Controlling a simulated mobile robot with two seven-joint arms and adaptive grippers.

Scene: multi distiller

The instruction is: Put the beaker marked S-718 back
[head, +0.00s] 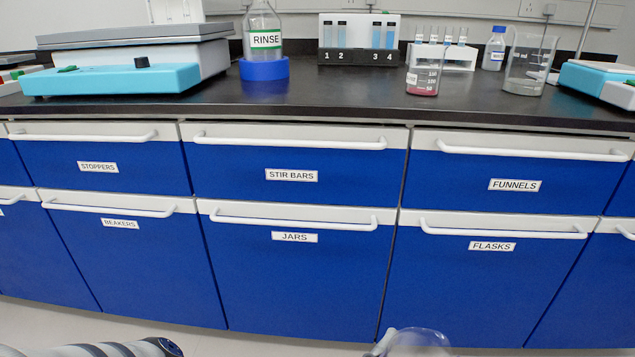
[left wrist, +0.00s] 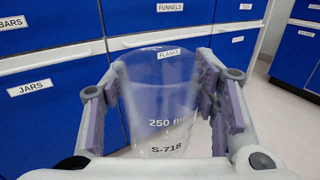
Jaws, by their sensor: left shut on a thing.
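The clear beaker (left wrist: 160,105) marked S-718 and 250 ml is in the left wrist view, between the pads of my left gripper (left wrist: 162,80), which is shut on it. Its lower part is hidden by the gripper body. The beaker's rim also shows at the bottom edge of the head view (head: 418,341), low in front of the cabinets. The BEAKERS cabinet front (head: 130,260) is at the lower left of the head view, and it is closed. My right gripper is not in view.
The JARS (head: 295,280) and FLASKS (head: 470,290) fronts are closed, as are the STOPPERS, STIR BARS and FUNNELS drawers above. Their white bar handles stick out. The black bench (head: 330,100) holds a beaker with red liquid (head: 424,75), a larger beaker (head: 528,65) and a RINSE bottle (head: 264,40).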

